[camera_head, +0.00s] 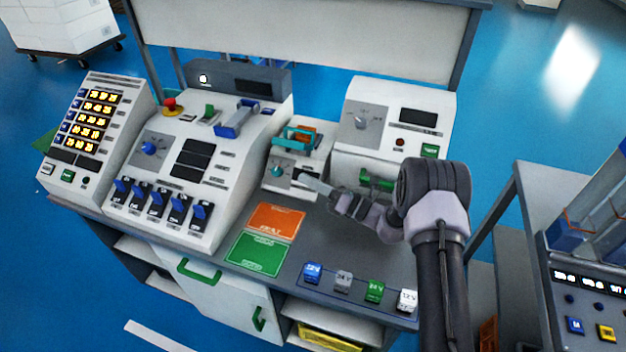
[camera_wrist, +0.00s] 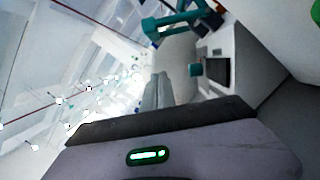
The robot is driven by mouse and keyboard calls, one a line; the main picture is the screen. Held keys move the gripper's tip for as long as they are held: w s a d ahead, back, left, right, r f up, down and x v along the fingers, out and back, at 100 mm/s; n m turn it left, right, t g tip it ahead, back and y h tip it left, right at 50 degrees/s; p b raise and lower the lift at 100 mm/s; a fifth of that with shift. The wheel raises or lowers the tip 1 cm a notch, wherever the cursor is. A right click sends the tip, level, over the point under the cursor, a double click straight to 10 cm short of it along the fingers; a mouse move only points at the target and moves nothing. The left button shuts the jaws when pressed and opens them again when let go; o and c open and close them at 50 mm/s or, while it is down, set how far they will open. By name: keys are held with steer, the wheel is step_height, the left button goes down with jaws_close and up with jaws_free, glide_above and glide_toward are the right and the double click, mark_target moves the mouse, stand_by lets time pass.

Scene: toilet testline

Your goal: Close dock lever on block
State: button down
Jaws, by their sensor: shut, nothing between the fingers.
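The dock (camera_head: 275,182) is a small white unit in the middle of the bench, between the two larger consoles. Its teal lever (camera_head: 295,137) sits at the top and shows in the wrist view as a teal frame (camera_wrist: 182,22). A teal knob (camera_head: 277,170) is on its front and also shows in the wrist view (camera_wrist: 195,70). I cannot tell whether a block sits under the lever. My gripper (camera_head: 304,180) is shut and empty, just in front of the dock at its right; its fingers (camera_wrist: 158,92) point towards it. Contact cannot be made out.
Several small voltage blocks (camera_head: 343,281) stand in a row at the bench's front edge. Orange (camera_head: 276,221) and green (camera_head: 259,254) mats lie left of them. A switch console (camera_head: 190,160) stands left, and a white box with a green handle (camera_head: 385,120) stands right, close behind my arm.

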mark_target(293, 144)
steer(key=w+a+r+b, duration=0.2)
steer(key=w+a+r, duration=0.2)
steer(key=w, duration=0.1)
steer(key=shift+b, duration=0.3)
steer(key=shift+w+r, duration=0.1)
steer(key=shift+r, duration=0.05)
